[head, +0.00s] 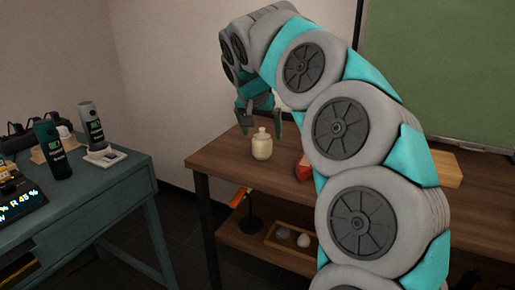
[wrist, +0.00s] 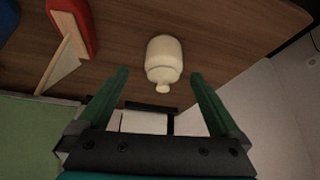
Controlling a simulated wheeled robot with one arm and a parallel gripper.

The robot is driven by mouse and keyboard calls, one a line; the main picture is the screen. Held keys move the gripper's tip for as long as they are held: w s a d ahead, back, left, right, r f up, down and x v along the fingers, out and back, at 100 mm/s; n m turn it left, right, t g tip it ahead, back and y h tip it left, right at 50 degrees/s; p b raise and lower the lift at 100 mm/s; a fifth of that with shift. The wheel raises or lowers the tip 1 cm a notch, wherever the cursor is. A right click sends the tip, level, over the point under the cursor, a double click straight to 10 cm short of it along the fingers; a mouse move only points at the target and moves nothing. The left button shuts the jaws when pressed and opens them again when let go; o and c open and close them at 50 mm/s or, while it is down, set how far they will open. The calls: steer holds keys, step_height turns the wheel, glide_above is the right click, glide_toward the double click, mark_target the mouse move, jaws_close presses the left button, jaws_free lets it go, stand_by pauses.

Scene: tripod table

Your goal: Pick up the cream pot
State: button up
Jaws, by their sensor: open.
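The cream pot (head: 262,145) is a small pale jar with a narrower knobbed top. It stands upright on the brown wooden table (head: 225,160) near its left end. My gripper (head: 260,118) hangs from the bent arm just above and behind the pot in the head view. In the wrist view the pot (wrist: 164,62) lies between and just beyond the two green fingers of my gripper (wrist: 160,75), with its knob toward the palm. The fingers are apart and hold nothing. I see space on both sides of the pot.
A red object (wrist: 72,22) with a pale wedge (wrist: 62,62) lies beside the pot. A lower shelf holds a wooden tray (head: 290,240) with round items. At left, a blue-green desk (head: 110,190) carries dark and grey canisters (head: 91,125). A green board (head: 440,70) is behind.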

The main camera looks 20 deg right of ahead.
mark_target(261, 139)
steer(key=x, duration=0.5)
steer(key=p+x, duration=0.1)
steer(key=x, duration=0.1)
steer(key=shift+w+a+f, duration=0.2)
steer(key=shift+a, duration=0.05)
steer(key=shift+c, duration=0.4)
steer(key=c, duration=1.4)
steer(key=shift+c, duration=0.2)
steer(key=shift+r, duration=0.15)
